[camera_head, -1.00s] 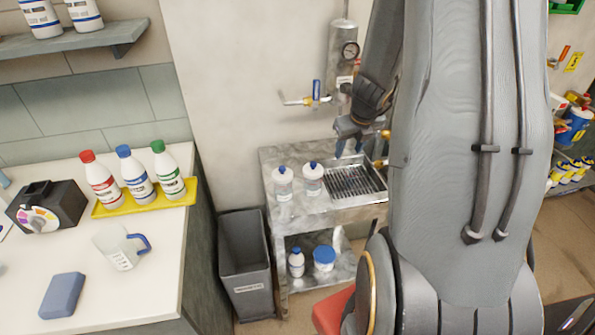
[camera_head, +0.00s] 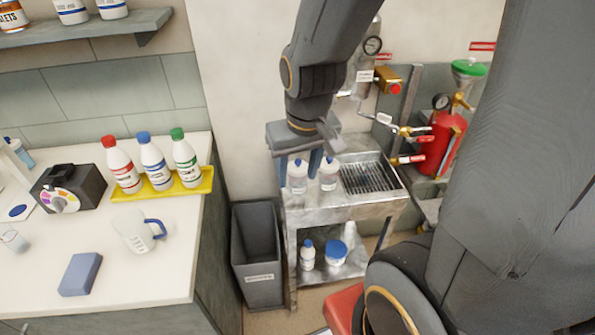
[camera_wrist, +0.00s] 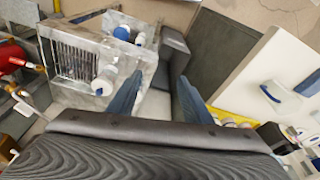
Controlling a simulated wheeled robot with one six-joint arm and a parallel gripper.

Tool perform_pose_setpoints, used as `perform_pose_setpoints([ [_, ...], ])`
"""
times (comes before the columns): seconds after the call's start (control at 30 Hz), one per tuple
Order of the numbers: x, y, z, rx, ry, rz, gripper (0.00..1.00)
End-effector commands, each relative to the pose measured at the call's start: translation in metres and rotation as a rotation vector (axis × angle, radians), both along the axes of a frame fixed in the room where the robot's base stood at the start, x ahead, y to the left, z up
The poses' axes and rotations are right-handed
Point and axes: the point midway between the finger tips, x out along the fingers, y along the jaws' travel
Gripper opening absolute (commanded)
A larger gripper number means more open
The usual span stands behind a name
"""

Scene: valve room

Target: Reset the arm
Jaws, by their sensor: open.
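My gripper (camera_head: 298,170) hangs in front of the wall, over the left part of the steel cart (camera_head: 335,212), with its blue fingers pointing down. In the wrist view the two blue fingers of my gripper (camera_wrist: 165,97) stand wide apart with nothing between them. Two white bottles (camera_head: 328,175) stand on the cart top behind or beside the fingers. I cannot tell whether the fingers touch them. A drain grille (camera_head: 370,178) lies to their right.
A counter (camera_head: 130,280) at left holds a yellow tray (camera_head: 160,196) with three capped bottles, a jug (camera_head: 135,232) and a blue block (camera_head: 80,274). A grey bin (camera_head: 257,255) stands between counter and cart. Valves and a red cylinder (camera_head: 440,142) are at right.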

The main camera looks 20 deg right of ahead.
Motion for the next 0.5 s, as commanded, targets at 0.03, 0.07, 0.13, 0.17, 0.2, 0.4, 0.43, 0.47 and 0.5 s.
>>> perform_pose_setpoints([
  [0.03, -0.001, 0.001, 0.0, -0.003, 0.001, 0.015, 0.45],
  [0.07, -0.001, 0.001, 0.0, -0.005, 0.001, 0.019, 0.45],
  [0.13, -0.001, 0.001, 0.0, -0.005, 0.001, 0.019, 0.45],
  [0.17, -0.001, 0.001, 0.0, -0.005, 0.001, 0.018, 0.45],
  [0.2, -0.001, 0.001, 0.0, -0.005, 0.001, 0.017, 0.45],
  [0.4, 0.0, 0.001, -0.011, -0.003, 0.008, 0.015, 0.45],
  [0.43, 0.001, 0.001, -0.016, -0.003, 0.012, 0.015, 0.45],
  [0.47, 0.001, 0.001, -0.022, -0.003, 0.017, 0.014, 0.45],
  [0.5, 0.002, 0.001, -0.031, -0.003, 0.024, 0.014, 0.45],
])
